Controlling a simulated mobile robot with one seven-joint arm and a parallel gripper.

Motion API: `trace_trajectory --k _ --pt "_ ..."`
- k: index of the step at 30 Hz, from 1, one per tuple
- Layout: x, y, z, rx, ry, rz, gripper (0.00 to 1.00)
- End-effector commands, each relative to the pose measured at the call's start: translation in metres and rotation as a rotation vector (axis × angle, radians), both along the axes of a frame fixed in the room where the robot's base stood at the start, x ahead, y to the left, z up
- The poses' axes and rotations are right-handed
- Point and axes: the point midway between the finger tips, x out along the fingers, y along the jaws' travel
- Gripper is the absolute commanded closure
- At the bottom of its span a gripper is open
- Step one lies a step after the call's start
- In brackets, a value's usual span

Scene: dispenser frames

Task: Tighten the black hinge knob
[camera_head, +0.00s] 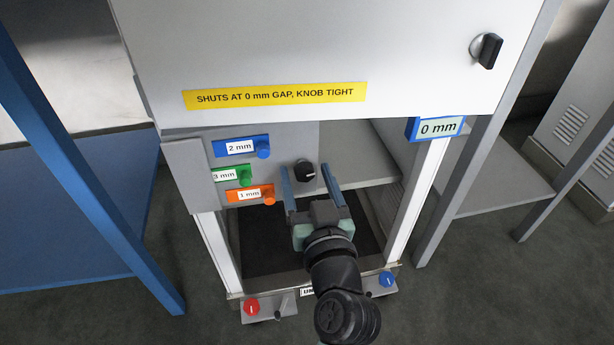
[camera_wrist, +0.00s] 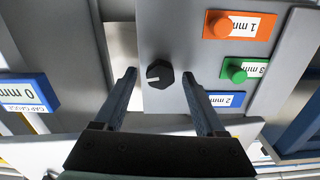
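A black round knob (camera_head: 305,171) with a white line on its face sits on the grey plate under the white door. In the wrist view the same knob (camera_wrist: 159,74) stands at the middle, its white mark pointing left. My gripper (camera_head: 309,170) is open, with its two blue-grey fingers on either side of the knob. In the wrist view my gripper (camera_wrist: 159,76) shows clear gaps between each fingertip and the knob. A second black knob (camera_head: 489,51) is on the white door at upper right. I cannot tell from labels which one is the hinge knob.
Blue, green and orange tabs (camera_head: 240,147) with knobs and mm labels sit left of my gripper. A blue-framed 0 mm sign (camera_head: 437,128) hangs at right. A yellow label (camera_head: 275,96) is above. Red (camera_head: 251,307) and blue (camera_head: 387,280) knobs are low in front.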

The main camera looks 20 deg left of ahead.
Motion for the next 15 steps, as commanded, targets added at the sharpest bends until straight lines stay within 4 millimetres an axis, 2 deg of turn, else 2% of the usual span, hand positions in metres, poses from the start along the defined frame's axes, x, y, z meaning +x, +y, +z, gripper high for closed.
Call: trace_trajectory --k 1,11,12,15 --pt "-0.0002 -0.0001 0.0 0.0 0.0 0.0 0.37" --pt "-0.0003 -0.0003 0.0 0.0 0.0 0.0 0.97" --pt "-0.0003 -0.0003 0.0 0.0 0.0 0.0 1.0" --pt "-0.0002 -0.0004 0.0 0.0 0.0 0.0 1.0"
